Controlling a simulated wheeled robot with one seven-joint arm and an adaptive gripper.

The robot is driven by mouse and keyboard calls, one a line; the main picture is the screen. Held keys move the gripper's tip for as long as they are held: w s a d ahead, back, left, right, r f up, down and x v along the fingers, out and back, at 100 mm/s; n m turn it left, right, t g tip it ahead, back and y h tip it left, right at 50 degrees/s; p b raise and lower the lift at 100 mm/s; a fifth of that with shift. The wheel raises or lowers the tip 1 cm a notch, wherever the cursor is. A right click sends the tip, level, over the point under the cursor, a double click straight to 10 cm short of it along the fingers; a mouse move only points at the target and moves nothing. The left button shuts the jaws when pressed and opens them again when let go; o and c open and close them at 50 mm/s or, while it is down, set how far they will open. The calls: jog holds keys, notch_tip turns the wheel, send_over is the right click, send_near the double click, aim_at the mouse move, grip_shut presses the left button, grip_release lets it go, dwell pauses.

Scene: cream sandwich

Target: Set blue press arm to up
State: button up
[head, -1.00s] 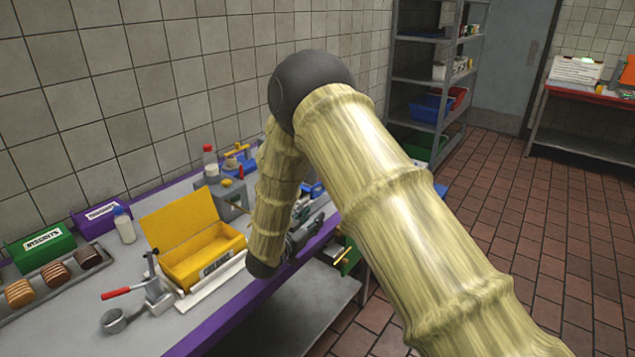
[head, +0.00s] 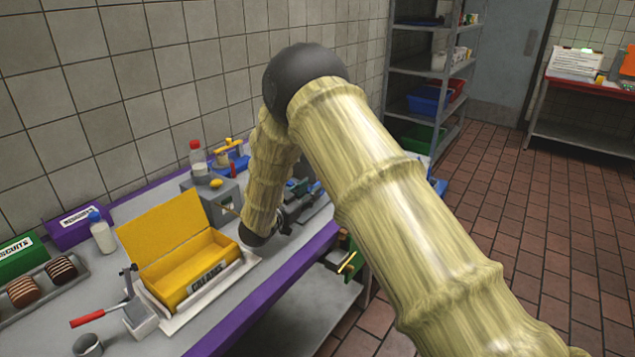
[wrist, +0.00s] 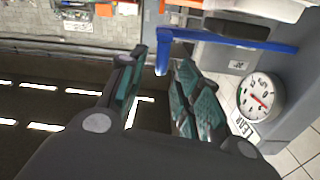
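A blue bar with a downturned end, which looks like the blue press arm (wrist: 240,42), runs across the upper right of the wrist view. Its bent end lies near the gap between my fingertips; I cannot tell whether they touch it. My gripper (wrist: 160,75) is open, with dark teal finger pads apart and nothing visibly held. In the head view my gripper (head: 298,208) is low over the far part of the bench, partly hidden by my arm. Blue parts (head: 302,187) show beside it there, too small to tell apart.
A round dial gauge (wrist: 260,97) is right of the fingers. On the bench are an open yellow creams box (head: 180,265), a red-handled lever tool (head: 95,317), a grey box (head: 212,197) and a blue device with a yellow handle (head: 232,158). A shelf rack (head: 430,75) stands behind.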

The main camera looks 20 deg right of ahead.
jog(key=p+x, duration=0.1)
jog(key=x, duration=0.3)
jog(key=shift+w+d+r, duration=0.1)
jog(key=shift+w+d, duration=0.1)
jog(key=shift+d, duration=0.05)
jog(key=shift+w+d, duration=0.4)
jog(key=shift+w, duration=0.05)
jog(key=shift+s, duration=0.1)
jog(key=shift+c, duration=0.4)
grip_shut()
